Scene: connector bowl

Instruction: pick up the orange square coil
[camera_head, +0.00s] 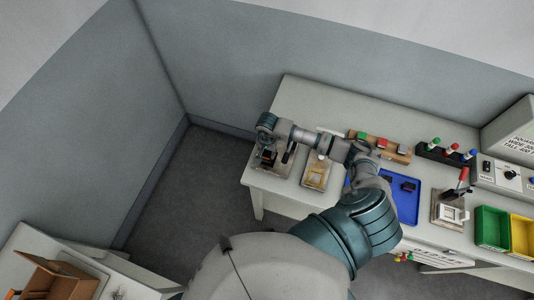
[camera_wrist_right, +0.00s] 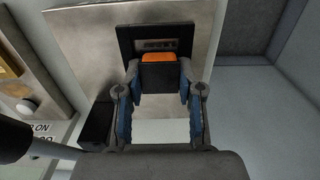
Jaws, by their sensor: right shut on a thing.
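An orange piece (camera_wrist_right: 158,57), which I take for the orange square coil, shows in the right wrist view with a dark block-like front below it. Its square shape cannot be made out. My right gripper (camera_wrist_right: 160,73) is shut on it, one finger on each side. A black slotted part (camera_wrist_right: 155,32) stands directly behind; whether it touches the held piece is unclear. In the head view my right gripper (camera_head: 269,154) is low over the table's left end, and the coil is too small to tell there. My left gripper is not in view.
The grey plate (camera_wrist_right: 88,45) lies beneath the held piece. To the right in the head view are a wooden-based fixture (camera_head: 317,178), a blue tray (camera_head: 407,208), a white square part (camera_head: 452,213), and green (camera_head: 491,226) and yellow (camera_head: 522,236) bins. The table (camera_head: 300,93) is clear at the back left.

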